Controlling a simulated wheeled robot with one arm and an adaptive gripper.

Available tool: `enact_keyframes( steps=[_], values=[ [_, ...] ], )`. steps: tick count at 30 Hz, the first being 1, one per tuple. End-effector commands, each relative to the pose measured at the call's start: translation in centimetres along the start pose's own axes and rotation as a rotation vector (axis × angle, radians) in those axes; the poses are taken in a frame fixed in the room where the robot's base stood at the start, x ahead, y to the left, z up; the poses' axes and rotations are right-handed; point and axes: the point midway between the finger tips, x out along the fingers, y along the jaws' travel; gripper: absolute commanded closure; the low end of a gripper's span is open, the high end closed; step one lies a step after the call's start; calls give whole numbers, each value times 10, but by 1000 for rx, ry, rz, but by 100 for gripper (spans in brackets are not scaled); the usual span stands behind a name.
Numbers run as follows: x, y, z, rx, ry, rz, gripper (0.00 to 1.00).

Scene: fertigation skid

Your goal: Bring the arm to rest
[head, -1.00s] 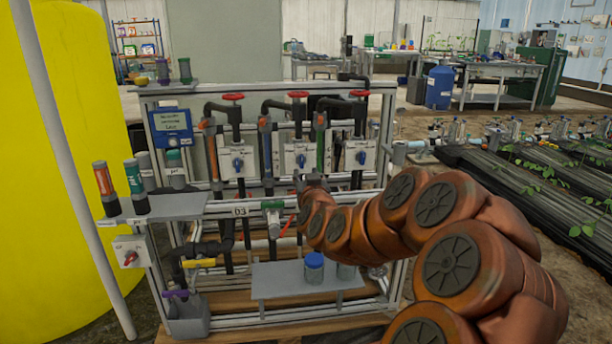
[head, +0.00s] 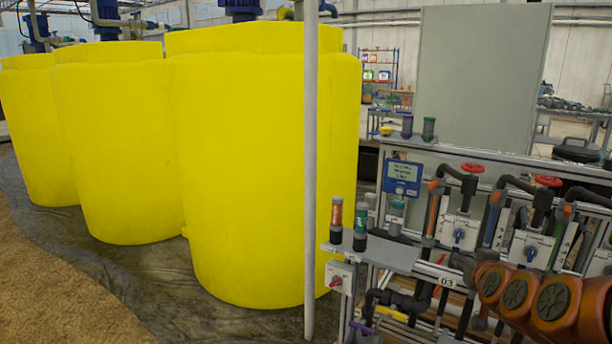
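My arm (head: 532,296) shows as orange-brown links with dark round caps at the lower right of the head view. It is bent in front of the skid frame (head: 450,156). My gripper (head: 466,264) is at most a small dark shape at the far end of these links, against the dark pipes. Its fingers cannot be made out, and I cannot tell whether it holds or touches anything. The rest of my arm is cut off by the right edge of the picture.
Large yellow tanks (head: 245,180) fill the left and middle. A grey pole (head: 311,170) stands before the nearest one. The skid carries red-handled valves (head: 472,168), a blue controller (head: 402,178) and a shelf (head: 390,255) with small bottles. Floor at the lower left is free.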

Motion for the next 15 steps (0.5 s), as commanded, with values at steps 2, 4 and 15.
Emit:
enact_keyframes(
  steps=[2,4,15],
  values=[
    [-19,-27,-15,-18,-74,-53,63],
    [-33,-48,-15,-30,-144,-95,63],
    [-136,-125,-14,-110,-526,-239,63]
  ],
)
